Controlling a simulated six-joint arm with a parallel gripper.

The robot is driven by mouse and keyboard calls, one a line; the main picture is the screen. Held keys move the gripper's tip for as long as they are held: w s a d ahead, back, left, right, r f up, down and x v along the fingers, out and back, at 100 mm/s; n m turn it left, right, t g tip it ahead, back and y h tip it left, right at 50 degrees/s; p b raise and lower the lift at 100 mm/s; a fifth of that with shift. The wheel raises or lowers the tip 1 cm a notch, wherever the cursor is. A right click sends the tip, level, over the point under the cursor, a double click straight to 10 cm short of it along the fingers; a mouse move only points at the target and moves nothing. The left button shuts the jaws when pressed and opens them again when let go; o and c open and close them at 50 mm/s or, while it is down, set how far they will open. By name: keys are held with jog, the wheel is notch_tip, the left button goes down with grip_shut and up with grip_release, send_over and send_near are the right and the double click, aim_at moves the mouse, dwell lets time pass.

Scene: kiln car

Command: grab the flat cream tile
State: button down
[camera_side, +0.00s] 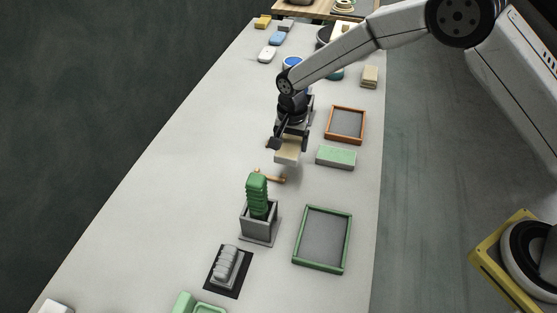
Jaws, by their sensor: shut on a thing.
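The flat cream tile (287,156) is between the fingers of my gripper (288,145), near the middle of the long pale table (190,130). My gripper points down and is shut on the tile. The tile looks level. I cannot tell for certain whether its underside is clear of the table.
A green block (336,157) and an orange-framed tray (345,124) lie right of my gripper. A small orange-brown item (270,176) lies just in front. Nearer are a grey holder (259,227) with a green ridged stack (257,193) and a green-framed tray (322,239). The table's left middle is clear.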

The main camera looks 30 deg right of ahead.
jog(key=s+d+r, duration=0.2)
jog(key=s+r, duration=0.1)
jog(key=s, duration=0.5)
jog(key=shift+r, duration=0.3)
jog(key=shift+d, duration=0.1)
jog(key=shift+s, duration=0.15)
